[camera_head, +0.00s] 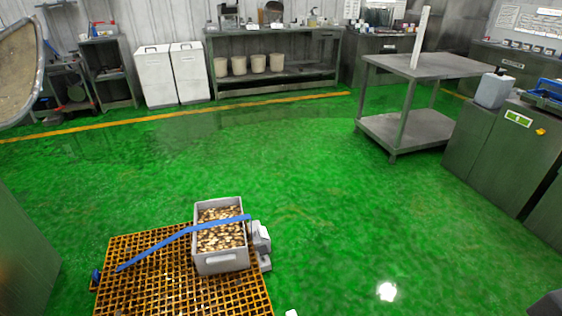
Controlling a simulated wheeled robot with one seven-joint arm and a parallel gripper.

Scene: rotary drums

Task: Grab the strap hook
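A blue strap (185,233) runs from the left part of an orange grate (125,248) up and across a grey bin (221,263) of small brown and pale pieces. Its right end reaches the bin's right rim. A hook is too small to make out for certain at either strap end. My gripper is not in view.
A grey block-like device (261,240) stands against the bin's right side. The green floor (330,190) is open around the grate. A steel table (430,66) stands at the back right, near grey cabinets (505,140). A large curved object fills the upper left corner.

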